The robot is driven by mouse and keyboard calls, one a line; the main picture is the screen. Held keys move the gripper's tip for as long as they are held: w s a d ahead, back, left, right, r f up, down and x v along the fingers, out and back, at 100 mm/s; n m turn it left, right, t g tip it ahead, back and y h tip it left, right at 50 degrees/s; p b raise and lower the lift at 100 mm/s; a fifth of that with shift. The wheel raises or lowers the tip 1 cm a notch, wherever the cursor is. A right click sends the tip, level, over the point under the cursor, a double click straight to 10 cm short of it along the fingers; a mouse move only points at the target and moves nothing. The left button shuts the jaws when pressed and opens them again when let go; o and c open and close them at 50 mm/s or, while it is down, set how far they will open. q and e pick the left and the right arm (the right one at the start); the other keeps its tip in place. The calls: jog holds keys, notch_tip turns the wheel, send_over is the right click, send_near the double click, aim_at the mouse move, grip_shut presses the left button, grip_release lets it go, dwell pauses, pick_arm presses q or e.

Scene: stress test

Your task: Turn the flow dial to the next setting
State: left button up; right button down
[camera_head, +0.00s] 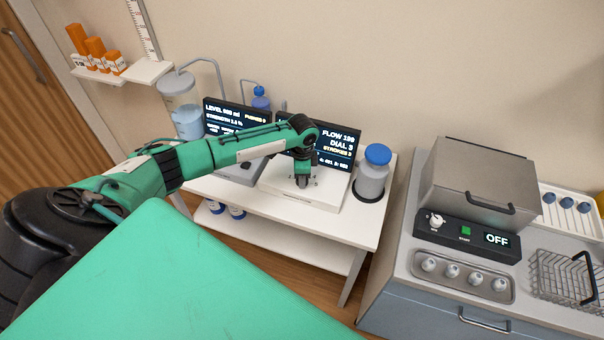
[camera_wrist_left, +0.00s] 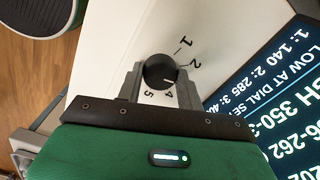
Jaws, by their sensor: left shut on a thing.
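The flow dial (camera_wrist_left: 158,70) is a round black knob on a white panel (camera_wrist_left: 115,55), seen in the left wrist view. Its pale mark points to the lower right. The printed numbers 1, 2, 4 and 5 show around it; 3 is hidden behind a finger. My left gripper (camera_head: 302,181) points down at the white unit (camera_head: 325,193) in the head view and is shut on the dial, one finger on each side. The flow screen (camera_head: 341,140) behind reads DIAL 3; my arm covers part of it. My right gripper is not in view.
A blue-capped bottle (camera_head: 372,175) stands close right of the dial unit. A second screen (camera_head: 222,112) and a jar of liquid (camera_head: 184,105) stand to the left. Farther right is a counter with a metal box (camera_head: 478,182), an OFF display (camera_head: 497,239) and a wire basket (camera_head: 565,275).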

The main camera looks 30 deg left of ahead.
pick_arm(q)
jog(key=shift+m, duration=1)
jog(key=o, duration=1)
notch_tip(320, 180, up, 14)
jog(key=b, duration=0.3)
jog(key=shift+f, duration=0.1)
